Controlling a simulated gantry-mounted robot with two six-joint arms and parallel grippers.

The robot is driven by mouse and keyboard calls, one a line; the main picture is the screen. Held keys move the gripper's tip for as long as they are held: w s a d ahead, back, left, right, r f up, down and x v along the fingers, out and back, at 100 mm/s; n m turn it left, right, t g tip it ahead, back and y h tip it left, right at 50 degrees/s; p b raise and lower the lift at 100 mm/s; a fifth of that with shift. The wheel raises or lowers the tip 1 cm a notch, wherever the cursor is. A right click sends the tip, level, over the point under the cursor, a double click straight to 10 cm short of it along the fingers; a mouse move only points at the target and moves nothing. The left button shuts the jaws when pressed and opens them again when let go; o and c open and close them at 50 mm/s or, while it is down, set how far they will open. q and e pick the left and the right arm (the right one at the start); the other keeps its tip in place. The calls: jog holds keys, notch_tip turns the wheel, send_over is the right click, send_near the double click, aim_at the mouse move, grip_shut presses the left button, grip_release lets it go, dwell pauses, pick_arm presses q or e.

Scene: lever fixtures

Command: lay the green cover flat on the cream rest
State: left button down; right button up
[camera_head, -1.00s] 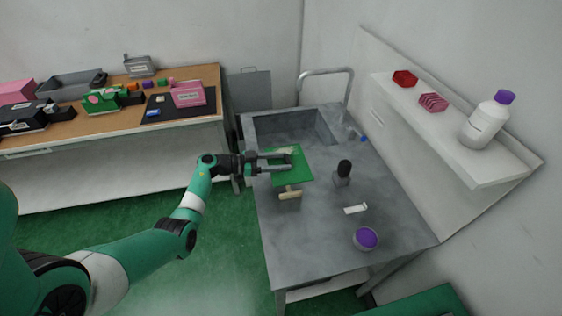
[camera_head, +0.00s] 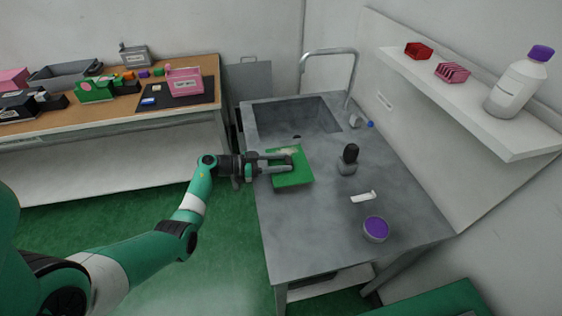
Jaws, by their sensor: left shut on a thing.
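The green cover (camera_head: 294,178) is a flat green plate over the left edge area of the grey sink counter. My left gripper (camera_head: 289,162) reaches in from the left, its fingers over the cover's upper part, and is shut on the cover. A pale cream patch (camera_head: 289,150) shows at the cover's far side, beyond the fingers; I cannot tell what it belongs to. No cream rest shows clearly. The cover looks about level and low over the counter, but I cannot tell whether it touches anything beneath. My right gripper is out of view.
The grey counter (camera_head: 320,240) holds a black-topped object (camera_head: 348,158), a small white piece (camera_head: 363,196) and a purple-topped round container (camera_head: 376,229). The sink basin (camera_head: 290,118) and tap (camera_head: 330,52) lie behind. A shelf (camera_head: 500,120) is at right, a cluttered bench (camera_head: 125,112) at left.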

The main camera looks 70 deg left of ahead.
pick_arm(q)
jog(key=shift+c, duration=0.9)
grip_release()
jog(key=shift+s, duration=0.1)
jog(key=shift+s+a+r+p, duration=0.15)
jog(key=shift+s+r+p, duration=0.05)
jog(key=shift+s+p, duration=0.15)
jog(key=p+v, duration=0.3)
jog(key=v, duration=0.7)
jog(key=shift+s, duration=0.35)
